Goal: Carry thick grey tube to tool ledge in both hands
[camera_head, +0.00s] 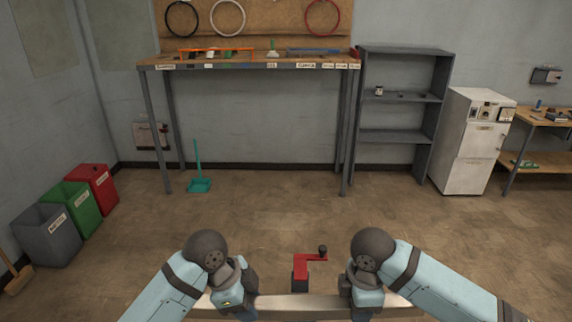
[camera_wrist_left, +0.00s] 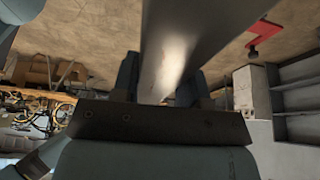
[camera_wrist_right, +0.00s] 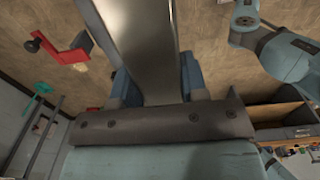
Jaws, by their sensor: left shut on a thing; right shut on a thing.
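A thick grey tube (camera_head: 298,307) lies crosswise, roughly level, at the bottom of the head view. My left gripper (camera_head: 238,299) is shut on it left of its middle, and my right gripper (camera_head: 363,296) is shut on it to the right. In the left wrist view the tube (camera_wrist_left: 180,40) runs between the fingers. In the right wrist view the tube (camera_wrist_right: 143,45) also passes between the blue-grey fingers. A long wooden ledge with labels on its front edge (camera_head: 250,66) stands across the room at the back wall, apart from the tube.
A red bracket with a black-knobbed crank (camera_head: 301,270) shows just beyond the tube, between my grippers; whether they touch is unclear. Open floor lies ahead. Bins (camera_head: 52,233) stand left, grey shelves (camera_head: 400,136) and a white cabinet (camera_head: 470,150) right.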

